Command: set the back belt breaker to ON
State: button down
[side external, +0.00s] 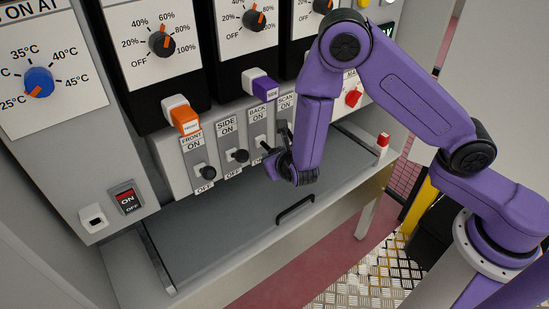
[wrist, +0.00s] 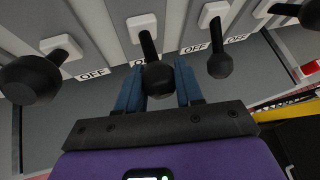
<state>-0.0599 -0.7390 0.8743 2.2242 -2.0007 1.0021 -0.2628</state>
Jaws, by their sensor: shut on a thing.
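The breaker panel (side external: 225,128) carries a row of black levers under labels FRONT, SIDE, BACK and SCAN, with ON above and OFF below. The back belt breaker (side external: 264,145) juts out toward my gripper (side external: 273,163), which stands in front of it and partly covers it. In the wrist view, my gripper's blue fingers (wrist: 160,92) are shut on a black lever knob (wrist: 156,78), one finger on each side. That lever leans outward and down from its white mount. The arm hides much of the SCAN breaker in the side view.
The side breaker (side external: 240,156) and front breaker (side external: 207,172) sit left of my gripper. In the wrist view, one lever (wrist: 30,80) is left and another (wrist: 220,64) close on the right. A grey cover with a black handle (side external: 295,208) lies below.

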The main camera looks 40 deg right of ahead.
jog(key=shift+s+r+g, duration=0.1)
jog(key=shift+r+g, duration=0.2)
jog(key=shift+g, duration=0.2)
jog(key=c, duration=0.8)
grip_release()
jog(key=shift+r, duration=0.1)
jog(key=v, duration=1.7)
jog(key=shift+s+r, duration=0.1)
jog(key=shift+r, duration=0.05)
